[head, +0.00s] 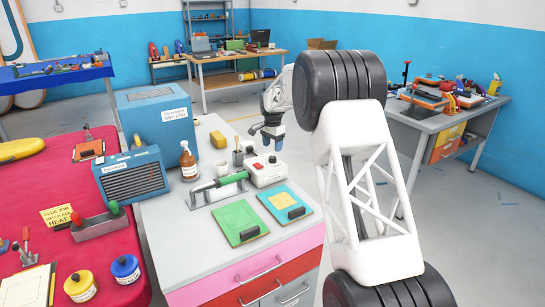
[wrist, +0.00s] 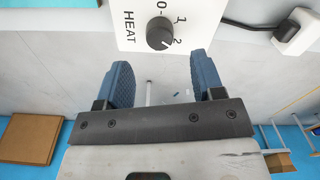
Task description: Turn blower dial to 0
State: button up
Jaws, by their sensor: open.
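The dial (wrist: 160,36) is a black round knob on a white box (wrist: 125,12) marked HEAT, with 0, 1 and 2 around it. Its pale pointer mark seems to face the lower right, near the 2; this is small to read. In the head view the white box (head: 268,175) stands on the grey bench top. My gripper (wrist: 158,62) is open and empty, its blue fingers spread either side of the knob's line and just short of it. In the head view my gripper (head: 271,144) hangs above the box's back edge.
A brown bottle (head: 188,162), a cup (head: 221,167) and a blue heater-like unit (head: 132,175) stand nearby. Green (head: 238,222) and blue (head: 285,202) boards lie in front. A black plug (wrist: 240,27) is beside the box.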

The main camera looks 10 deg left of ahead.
aim_at(273, 157)
jog(key=shift+f, duration=2.8)
jog(key=shift+c, duration=0.4)
jog(key=c, duration=0.8)
jog(key=shift+c, duration=0.2)
